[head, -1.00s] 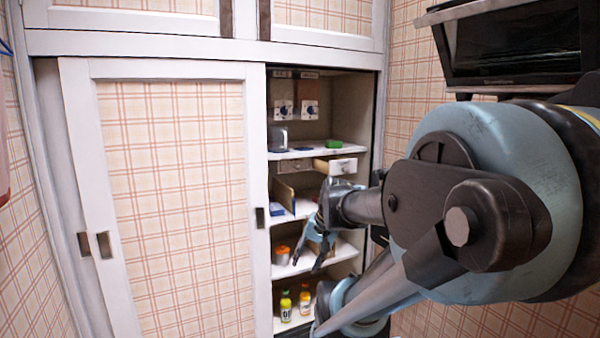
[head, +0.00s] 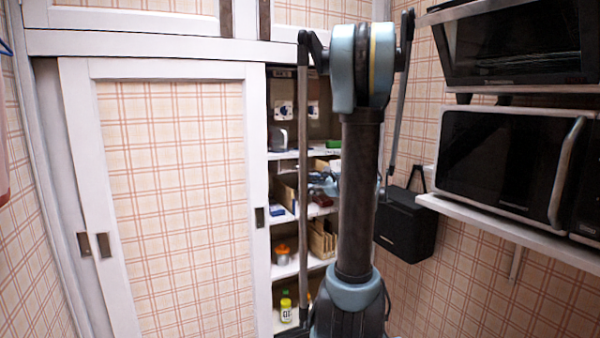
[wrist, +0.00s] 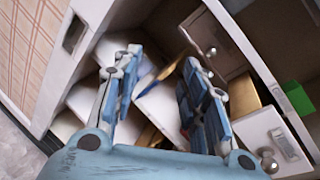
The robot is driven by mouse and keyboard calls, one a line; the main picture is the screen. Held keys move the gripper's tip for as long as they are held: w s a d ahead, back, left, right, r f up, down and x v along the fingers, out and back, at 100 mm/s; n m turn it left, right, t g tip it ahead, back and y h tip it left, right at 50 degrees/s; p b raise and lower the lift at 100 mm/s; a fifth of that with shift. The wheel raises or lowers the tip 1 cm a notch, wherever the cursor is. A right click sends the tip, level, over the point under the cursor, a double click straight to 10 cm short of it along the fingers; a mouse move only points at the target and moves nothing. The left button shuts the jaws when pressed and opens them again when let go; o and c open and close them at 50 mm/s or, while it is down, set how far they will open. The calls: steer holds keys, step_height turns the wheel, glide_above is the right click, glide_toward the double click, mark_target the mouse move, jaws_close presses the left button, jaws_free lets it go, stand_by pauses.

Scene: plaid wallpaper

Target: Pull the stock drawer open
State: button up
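Two small drawers sit under a shelf in the open cupboard. In the wrist view, the right one, a white-fronted drawer (wrist: 265,135), stands partly out, with a round knob, an unreadable label and a wooden side showing. The other, a brownish-grey drawer front (wrist: 222,62) with a knob, looks shut. I cannot tell which is the stock drawer. My gripper (wrist: 163,92) is open and empty in front of the cupboard, its fingers apart, left of the white drawer and touching neither knob. In the head view my arm hides the drawers and most of the gripper (head: 323,184).
A sliding plaid door (head: 175,200) covers the cupboard's left part. Shelves below hold an orange-lidded jar (head: 282,254) and a yellow-green bottle (head: 286,306). A green block (wrist: 297,97) lies above the drawer. A microwave (head: 505,165) and black box (head: 405,230) are at the right.

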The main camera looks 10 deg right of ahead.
steer(key=w+d+r+m+t, duration=0.1)
steer(key=w+d+m+t, duration=0.2)
steer(key=w+d+m, duration=0.3)
steer(key=n, duration=0.1)
glide_toward(287, 164)
steer(key=w+f, duration=0.1)
steer(key=w, duration=0.5)
steer(key=shift+d, duration=0.35)
steer(key=shift+f, duration=0.1)
steer(key=shift+c, duration=0.6)
jaws_close()
